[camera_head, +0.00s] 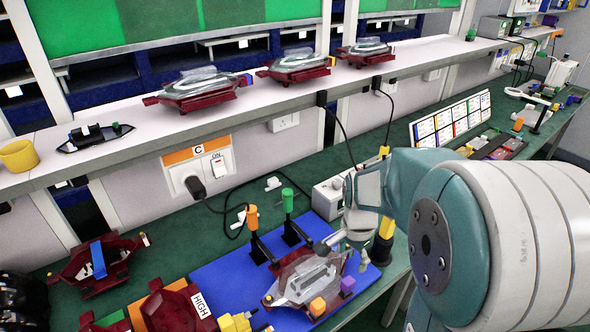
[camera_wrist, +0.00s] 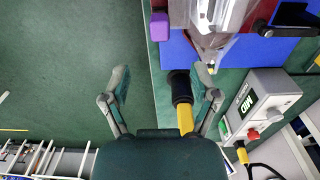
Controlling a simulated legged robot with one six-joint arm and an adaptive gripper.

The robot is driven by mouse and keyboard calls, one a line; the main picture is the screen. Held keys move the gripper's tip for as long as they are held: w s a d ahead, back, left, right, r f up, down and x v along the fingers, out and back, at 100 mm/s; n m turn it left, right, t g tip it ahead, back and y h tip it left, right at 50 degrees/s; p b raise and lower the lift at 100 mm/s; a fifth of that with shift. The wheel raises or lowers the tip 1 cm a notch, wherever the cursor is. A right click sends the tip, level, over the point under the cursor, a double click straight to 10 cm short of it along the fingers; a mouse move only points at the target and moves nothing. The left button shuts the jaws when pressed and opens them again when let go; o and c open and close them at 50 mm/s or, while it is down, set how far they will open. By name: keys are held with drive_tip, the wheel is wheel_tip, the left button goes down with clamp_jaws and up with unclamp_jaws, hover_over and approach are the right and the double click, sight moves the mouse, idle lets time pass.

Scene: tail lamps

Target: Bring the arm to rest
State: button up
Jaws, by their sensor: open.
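My gripper (camera_head: 346,250) hangs over the right end of the blue mat, close to a clear-covered tail lamp (camera_head: 303,283). Whether it touches the lamp cannot be told from the head view. In the wrist view my gripper (camera_wrist: 162,80) has its two fingers spread wide with nothing held between them. The clear and red lamp (camera_wrist: 220,14) lies beyond the fingertips at the top of that view. My teal and white arm fills the right of the head view and hides part of the bench.
A yellow and black post (camera_head: 384,243) stands close by my gripper; in the wrist view it (camera_wrist: 181,92) is near the right finger. A control box (camera_head: 328,197) stands behind. Red housings (camera_head: 96,262) lie left. Several lamps line the shelf (camera_head: 120,160) above.

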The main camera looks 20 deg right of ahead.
drive_tip(key=s+a+r+n+t, duration=0.5)
drive_tip(key=s+a+r+n, duration=0.5)
drive_tip(key=s+r+n, duration=0.2)
wheel_tip(320, 180, up, 2)
drive_tip(key=shift+s+a+n+t, duration=0.2)
drive_tip(key=shift+s+n+t, duration=0.1)
drive_tip(key=shift+n, duration=0.7)
